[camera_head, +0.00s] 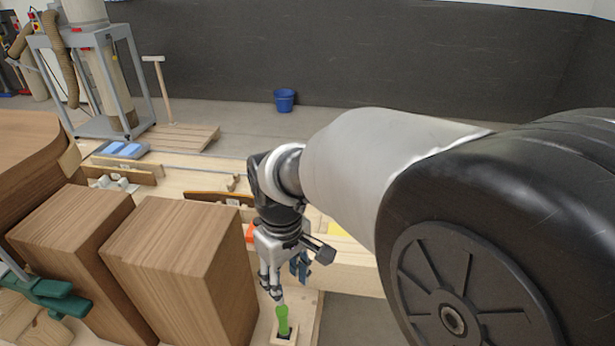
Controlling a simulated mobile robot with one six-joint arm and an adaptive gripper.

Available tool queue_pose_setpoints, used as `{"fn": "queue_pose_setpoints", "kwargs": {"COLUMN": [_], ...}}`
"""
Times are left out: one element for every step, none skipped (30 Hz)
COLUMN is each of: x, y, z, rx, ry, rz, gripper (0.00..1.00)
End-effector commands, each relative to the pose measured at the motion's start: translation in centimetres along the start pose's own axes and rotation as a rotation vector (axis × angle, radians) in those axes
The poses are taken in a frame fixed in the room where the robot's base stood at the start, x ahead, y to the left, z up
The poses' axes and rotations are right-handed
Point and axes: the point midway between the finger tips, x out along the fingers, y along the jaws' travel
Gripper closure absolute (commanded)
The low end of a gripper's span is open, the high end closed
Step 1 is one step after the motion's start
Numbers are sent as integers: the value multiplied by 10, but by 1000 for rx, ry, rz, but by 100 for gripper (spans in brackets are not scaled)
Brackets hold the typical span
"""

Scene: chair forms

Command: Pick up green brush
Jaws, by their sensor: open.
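I cannot tell exactly how far the fingertips are from the brush.
Two large wooden blocks (184,262) stand left of my gripper. A green clamp (50,294) is at the lower left. A blue clamp (300,266) is close behind my gripper's right side. A blue bucket (284,100) stands on the floor by the dark wall.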

Motion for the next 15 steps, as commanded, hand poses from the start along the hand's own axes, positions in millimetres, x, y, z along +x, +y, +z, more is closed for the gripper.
{"fn": "queue_pose_setpoints", "kwargs": {"x": [2, 5, 10, 15, 20, 28, 35, 43, 52, 58, 65, 74, 80, 87, 95], "y": [-2, -3, -4, -4, -4, -4, -4, -4, -4, -4, -4, -4, -4, -4, -4], "z": [-3, -4, -4, -4, -4, -4, -4, -3, -3, -3, -3, -3, -3, -3, -3], "rx": [-10, -14, -16, -17, -17, -17, -17, -17, -16, -16, -16, -16, -16, -16, -16], "ry": [-7, -9, -11, -11, -11, -12, -13, -14, -13, -13, -13, -13, -12, -13, -12], "rz": [-2, -3, -3, -3, -4, -4, -4, -4, -4, -4, -4, -4, -4, -4, -4], "gripper": [58, 58, 58, 58, 58, 58, 58, 58, 58, 58, 58, 58, 58, 58, 58]}}
